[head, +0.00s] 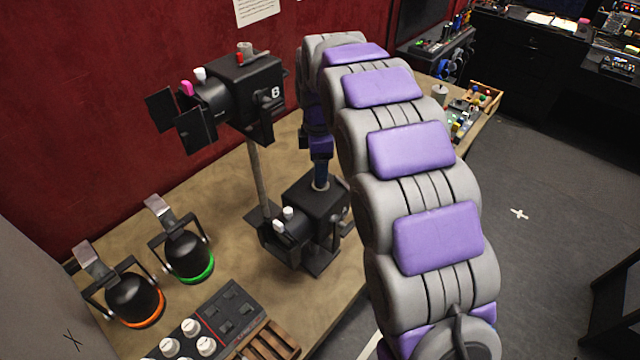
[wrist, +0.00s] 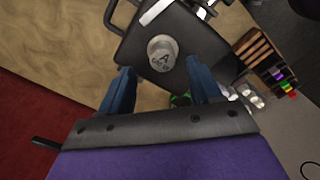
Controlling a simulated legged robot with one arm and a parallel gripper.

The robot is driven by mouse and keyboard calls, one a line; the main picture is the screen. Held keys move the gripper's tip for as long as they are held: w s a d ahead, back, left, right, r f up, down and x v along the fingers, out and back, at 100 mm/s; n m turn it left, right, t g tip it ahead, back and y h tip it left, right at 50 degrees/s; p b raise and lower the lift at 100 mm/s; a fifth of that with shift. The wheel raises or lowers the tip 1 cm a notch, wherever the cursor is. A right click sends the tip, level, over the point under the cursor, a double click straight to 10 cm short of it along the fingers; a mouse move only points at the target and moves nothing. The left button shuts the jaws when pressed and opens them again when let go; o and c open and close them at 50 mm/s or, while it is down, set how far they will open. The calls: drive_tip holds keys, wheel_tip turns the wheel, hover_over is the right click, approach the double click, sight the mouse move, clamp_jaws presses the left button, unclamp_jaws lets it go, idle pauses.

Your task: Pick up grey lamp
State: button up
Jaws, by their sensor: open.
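A black stage lamp (head: 310,208) with barn doors and two white knobs stands on the wooden table, below my gripper. In the wrist view its dark top (wrist: 205,45) bears a round grey knob (wrist: 162,52) marked A. My gripper (wrist: 160,66) is open, its two blue fingers on either side of the knob. Whether they touch it I cannot tell. In the head view the gripper (head: 320,168) points down over the lamp, and my arm partly covers that area. No lamp looks plainly grey overall.
A second black lamp (head: 240,92), marked B, is raised on a pole at the back left. Two small lamps with orange (head: 137,298) and green (head: 186,256) rings stand at left. A control panel (head: 210,325) lies in front. Open floor (head: 540,190) is at right.

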wheel_tip(320, 180, down, 4)
drive_tip(key=shift+d, duration=0.15)
drive_tip(key=shift+s, duration=0.1)
clamp_jaws()
drive_tip(key=shift+r, duration=5.05)
drive_tip(key=shift+r+p, duration=0.15)
drive_tip(key=shift+p, duration=0.15)
wheel_tip(320, 180, up, 7)
drive_tip(key=p, duration=0.3)
drive_tip(key=shift+p, duration=0.4)
